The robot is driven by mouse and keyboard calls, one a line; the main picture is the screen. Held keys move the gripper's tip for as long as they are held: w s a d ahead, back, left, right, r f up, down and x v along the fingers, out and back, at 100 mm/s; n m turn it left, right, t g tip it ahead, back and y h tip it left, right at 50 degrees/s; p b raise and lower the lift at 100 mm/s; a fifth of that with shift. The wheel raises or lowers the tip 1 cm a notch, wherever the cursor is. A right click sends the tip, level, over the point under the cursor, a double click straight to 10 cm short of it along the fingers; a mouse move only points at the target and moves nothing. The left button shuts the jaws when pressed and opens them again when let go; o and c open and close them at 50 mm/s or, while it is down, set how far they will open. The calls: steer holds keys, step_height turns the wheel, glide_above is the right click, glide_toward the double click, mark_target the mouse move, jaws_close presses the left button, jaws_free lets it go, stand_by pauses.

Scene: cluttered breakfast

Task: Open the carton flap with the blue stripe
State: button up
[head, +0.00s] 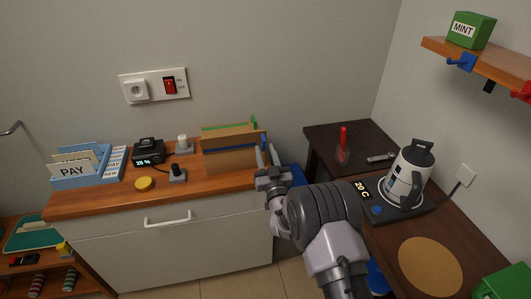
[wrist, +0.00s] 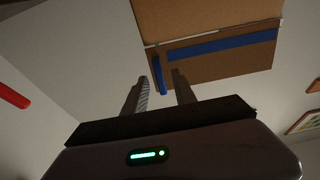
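The brown cardboard carton (head: 230,160) stands at the right end of the wooden counter. In the wrist view, a broad blue stripe (wrist: 222,45) runs across its flap (wrist: 240,68). A narrow blue strip (wrist: 158,75) hangs down near that stripe's left end. My gripper (wrist: 158,82) is open, its two fingers pointing at the carton, with the narrow strip appearing between the fingertips. In the head view, my gripper (head: 267,154) is at the carton's right side, with a bit of blue (head: 263,141) between the fingers. I cannot tell whether they touch it.
A green-edged flap (head: 229,126) shows at the carton's back. Left of the carton are a white-knobbed object (head: 182,143), a black device (head: 148,151), a yellow disc (head: 144,183) and a blue letter holder (head: 82,181). A kettle (head: 407,174) stands on the dark table at right.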

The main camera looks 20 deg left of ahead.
steer(key=p+v, duration=0.3)
steer(key=v, duration=1.4)
steer(key=shift+s, duration=0.15)
steer(key=shift+d+f, duration=0.1)
steer(key=shift+d, duration=0.05)
